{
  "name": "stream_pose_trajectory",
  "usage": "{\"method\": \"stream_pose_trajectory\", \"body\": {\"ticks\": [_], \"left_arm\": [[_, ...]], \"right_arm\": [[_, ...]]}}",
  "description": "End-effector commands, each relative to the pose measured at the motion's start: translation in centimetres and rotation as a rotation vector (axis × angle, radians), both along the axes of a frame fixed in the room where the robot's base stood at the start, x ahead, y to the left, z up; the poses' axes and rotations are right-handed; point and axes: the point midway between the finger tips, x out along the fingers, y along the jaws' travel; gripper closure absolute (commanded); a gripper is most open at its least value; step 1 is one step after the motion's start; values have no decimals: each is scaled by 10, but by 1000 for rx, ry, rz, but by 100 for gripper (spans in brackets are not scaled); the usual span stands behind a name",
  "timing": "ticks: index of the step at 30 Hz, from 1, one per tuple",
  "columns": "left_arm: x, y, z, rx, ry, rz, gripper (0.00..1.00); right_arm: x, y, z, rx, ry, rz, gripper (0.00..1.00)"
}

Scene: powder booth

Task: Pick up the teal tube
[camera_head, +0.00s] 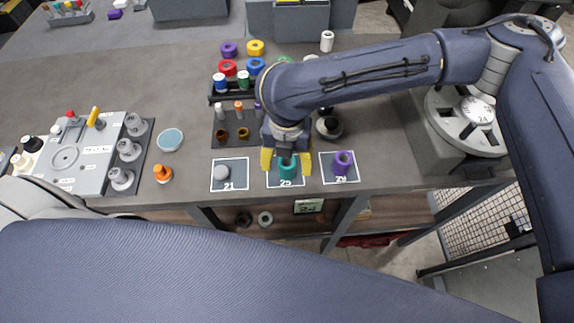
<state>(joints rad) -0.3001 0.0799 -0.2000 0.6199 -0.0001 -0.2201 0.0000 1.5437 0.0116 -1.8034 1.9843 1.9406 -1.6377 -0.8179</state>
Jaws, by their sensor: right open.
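The teal tube (288,170) stands on the middle square mat marked 25 (285,184), near the front edge of the bench. My right gripper (286,162) points down over this mat. Its yellow fingers are open, one on each side of the tube, and I cannot tell whether they touch it. The gripper body hides the back of the mat. My left gripper does not show.
A purple tube (342,162) stands on the mat to the right, and a grey round piece (221,172) sits on the mat to the left. An orange piece (162,173) stands farther left. A dark rack (234,118) with small items is behind.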

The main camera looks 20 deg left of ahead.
Motion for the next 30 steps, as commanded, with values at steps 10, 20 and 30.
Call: {"method": "stream_pose_trajectory", "body": {"ticks": [10,20,30], "left_arm": [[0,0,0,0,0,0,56],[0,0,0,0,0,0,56],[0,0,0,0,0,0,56]], "right_arm": [[0,0,0,0,0,0,64],[0,0,0,0,0,0,100],[0,0,2,1,0,0,100]]}}
